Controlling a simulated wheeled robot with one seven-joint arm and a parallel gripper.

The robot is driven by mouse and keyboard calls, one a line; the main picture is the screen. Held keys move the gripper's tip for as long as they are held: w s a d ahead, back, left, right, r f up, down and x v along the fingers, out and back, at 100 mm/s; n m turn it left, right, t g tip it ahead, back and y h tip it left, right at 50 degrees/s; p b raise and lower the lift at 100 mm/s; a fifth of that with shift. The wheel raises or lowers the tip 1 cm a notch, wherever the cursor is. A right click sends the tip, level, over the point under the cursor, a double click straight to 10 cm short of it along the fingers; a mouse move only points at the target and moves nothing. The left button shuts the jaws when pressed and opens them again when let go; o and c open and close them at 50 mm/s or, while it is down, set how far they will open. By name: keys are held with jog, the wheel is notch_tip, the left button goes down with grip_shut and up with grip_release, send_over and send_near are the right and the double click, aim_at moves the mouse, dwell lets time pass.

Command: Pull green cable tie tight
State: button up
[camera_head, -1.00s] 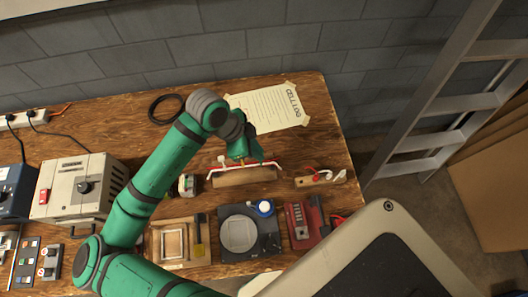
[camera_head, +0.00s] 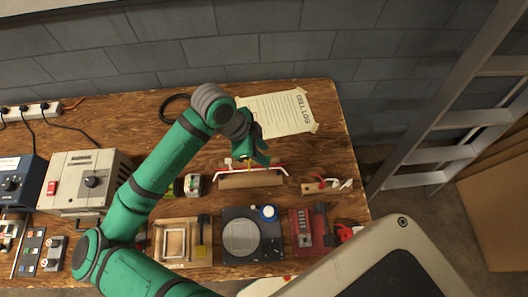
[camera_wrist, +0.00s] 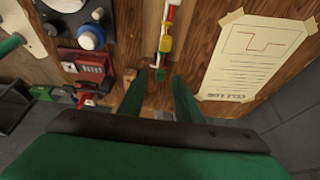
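A wooden block (camera_head: 252,180) carries a red cable (camera_head: 276,169) along its top on the workbench. In the wrist view the cable run shows end-on with a yellow piece (camera_wrist: 165,45), white pieces and a small green piece (camera_wrist: 160,74), which looks like the green cable tie. My gripper (camera_head: 257,157) is above the block's back edge. In the wrist view my gripper (camera_wrist: 162,80) is open, its two green fingers apart with the green piece in the gap between their tips. I cannot tell whether the fingers touch it. In the head view my gripper hides the tie.
A taped paper sheet (camera_head: 278,114) lies behind the block. A black device with a blue-ringed knob (camera_head: 252,237), a red device (camera_head: 309,229) and a wooden frame (camera_head: 175,243) lie in front. A small board with a red wire (camera_head: 326,187) is to the right.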

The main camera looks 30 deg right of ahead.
jog(key=v, duration=0.9)
jog(key=shift+d+r, duration=0.1)
dwell(0.3)
